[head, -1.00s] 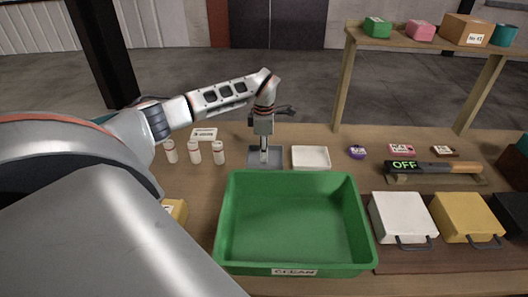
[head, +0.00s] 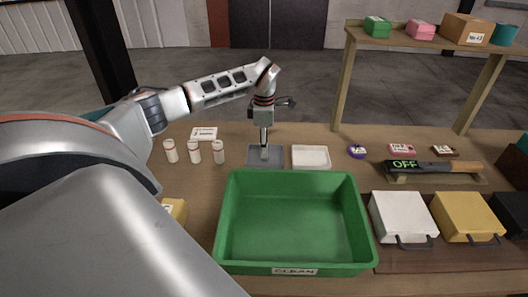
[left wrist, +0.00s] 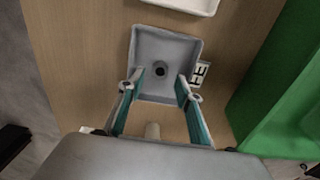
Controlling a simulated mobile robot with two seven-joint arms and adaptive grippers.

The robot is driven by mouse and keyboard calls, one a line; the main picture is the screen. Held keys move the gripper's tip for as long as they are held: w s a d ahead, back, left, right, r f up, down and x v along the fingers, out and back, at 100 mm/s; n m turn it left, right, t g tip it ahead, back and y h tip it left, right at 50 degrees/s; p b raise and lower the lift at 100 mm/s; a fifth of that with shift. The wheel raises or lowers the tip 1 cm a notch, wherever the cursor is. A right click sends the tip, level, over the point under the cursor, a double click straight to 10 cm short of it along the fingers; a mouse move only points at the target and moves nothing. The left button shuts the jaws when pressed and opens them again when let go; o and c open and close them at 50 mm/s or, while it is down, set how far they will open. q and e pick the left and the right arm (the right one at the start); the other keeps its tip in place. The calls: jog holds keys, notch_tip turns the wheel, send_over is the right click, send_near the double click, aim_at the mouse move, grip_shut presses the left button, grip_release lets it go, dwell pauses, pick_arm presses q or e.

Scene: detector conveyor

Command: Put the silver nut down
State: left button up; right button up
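The grey tray (head: 253,160) stands behind the green bin, and it fills the middle of the left wrist view (left wrist: 188,47). A small round dark-grey piece with a dark centre, apparently the nut (left wrist: 160,69), lies in this tray near its middle. In the head view my fingers hide it or it is too small to tell. My left gripper (head: 264,146) points down above the tray. In the left wrist view its two teal-padded fingers (left wrist: 160,83) are apart, one on each side of the nut, with nothing held between them. My right gripper is not in view.
A white tray (head: 311,158) stands right of the grey one. The green bin (head: 295,271) takes up the front middle. Several white bottles (head: 194,152) stand to the left.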

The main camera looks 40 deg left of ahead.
pick_arm(q)
notch_tip(320, 180, up, 9)
jog(key=shift+r, duration=0.15)
dwell(0.7)
